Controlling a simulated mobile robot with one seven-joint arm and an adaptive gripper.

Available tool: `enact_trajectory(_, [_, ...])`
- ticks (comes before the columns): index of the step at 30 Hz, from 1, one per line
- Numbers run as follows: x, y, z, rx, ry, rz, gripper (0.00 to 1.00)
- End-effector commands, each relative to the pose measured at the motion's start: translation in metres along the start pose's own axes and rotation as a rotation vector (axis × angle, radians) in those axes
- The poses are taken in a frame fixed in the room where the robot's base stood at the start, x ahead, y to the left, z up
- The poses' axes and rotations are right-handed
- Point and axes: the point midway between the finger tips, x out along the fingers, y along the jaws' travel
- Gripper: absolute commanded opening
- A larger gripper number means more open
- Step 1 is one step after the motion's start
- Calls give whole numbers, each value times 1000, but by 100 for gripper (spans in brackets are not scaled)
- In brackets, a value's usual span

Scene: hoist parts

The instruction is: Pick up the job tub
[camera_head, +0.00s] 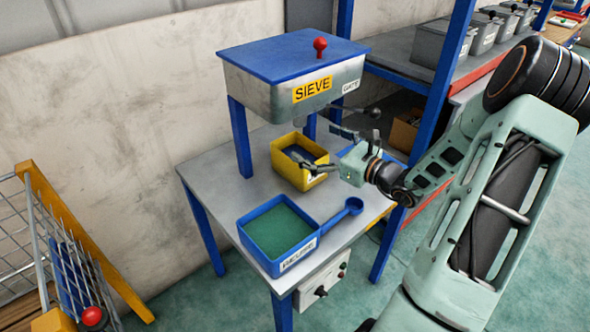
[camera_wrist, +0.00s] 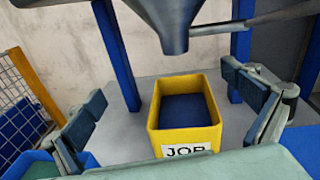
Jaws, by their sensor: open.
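The job tub is a yellow open box (camera_head: 284,177) on the grey table under the sieve, with a dark blue inside. In the wrist view the tub (camera_wrist: 154,138) stands upright in the middle, its white label reading JOB toward me. My gripper (camera_head: 312,164) is at the tub's right side in the head view, reaching toward it. In the wrist view its fingers are spread wide on both sides (camera_wrist: 172,110), with the tub between and beyond them. The fingers appear apart from the tub walls. Part of the tub is hidden behind the fingers in the head view.
The sieve (camera_head: 245,88), with a blue lid and red knob, stands over the tub; its funnel (camera_wrist: 172,35) hangs just above. Blue posts (camera_head: 240,138) flank the tub.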

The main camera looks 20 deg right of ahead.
Motion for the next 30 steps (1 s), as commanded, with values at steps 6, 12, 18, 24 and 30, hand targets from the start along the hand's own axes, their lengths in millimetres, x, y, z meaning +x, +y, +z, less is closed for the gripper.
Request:
enact_trajectory(6, [5, -22, -13, 90, -65, -88, 100])
enact_trajectory(12, [7, -20, -42, 101, -69, -96, 100])
enact_trajectory(18, [11, -16, -84, 99, -69, -93, 100])
enact_trajectory(24, [30, -17, -90, 93, -69, -92, 100])
enact_trajectory(30, [40, -18, -88, 93, -69, -92, 100])
